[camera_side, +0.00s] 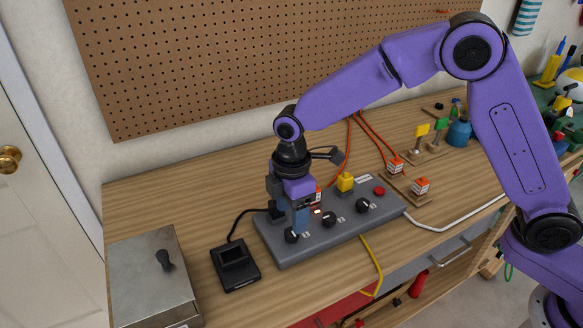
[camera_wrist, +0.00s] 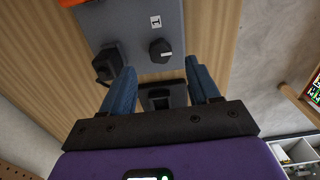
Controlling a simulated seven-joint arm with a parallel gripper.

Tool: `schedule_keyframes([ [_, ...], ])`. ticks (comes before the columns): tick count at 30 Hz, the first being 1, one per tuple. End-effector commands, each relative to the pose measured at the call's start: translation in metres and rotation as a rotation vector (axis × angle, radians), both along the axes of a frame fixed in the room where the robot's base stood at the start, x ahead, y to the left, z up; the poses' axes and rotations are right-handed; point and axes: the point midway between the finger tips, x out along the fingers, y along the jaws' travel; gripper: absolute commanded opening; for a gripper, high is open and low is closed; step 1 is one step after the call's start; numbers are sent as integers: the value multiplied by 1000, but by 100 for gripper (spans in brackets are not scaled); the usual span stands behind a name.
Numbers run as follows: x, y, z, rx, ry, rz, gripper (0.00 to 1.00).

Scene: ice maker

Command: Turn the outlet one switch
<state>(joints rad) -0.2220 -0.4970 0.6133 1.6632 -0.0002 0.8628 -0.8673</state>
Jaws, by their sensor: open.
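The grey control panel (camera_side: 320,236) lies on the bench with three black knobs along its front: a left knob (camera_side: 291,235), a middle knob (camera_side: 331,219) and a right knob (camera_side: 362,205). My gripper (camera_side: 299,230) points down at the panel's left end, by the left knob. In the wrist view my gripper (camera_wrist: 160,66) is open. A single black knob (camera_wrist: 161,50) lies in line with the gap between its fingertips, with no finger visibly touching it. The fingers partly hide the panel's left end.
A black plug (camera_wrist: 105,65) sits in the panel beside the fingers. A black device (camera_side: 235,264) and metal box (camera_side: 152,278) lie left. Cables cross the bench (camera_side: 204,203).

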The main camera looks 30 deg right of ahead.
Motion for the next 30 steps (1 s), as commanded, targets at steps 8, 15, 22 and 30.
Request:
schedule_keyframes([
  [8, 0, 1, 62, 4, -5, 1, 61],
  [15, 0, 0, 104, 3, -3, 1, 61],
  [22, 0, 0, 122, 0, -1, 2, 61],
  [30, 0, 0, 124, 0, 0, 2, 61],
])
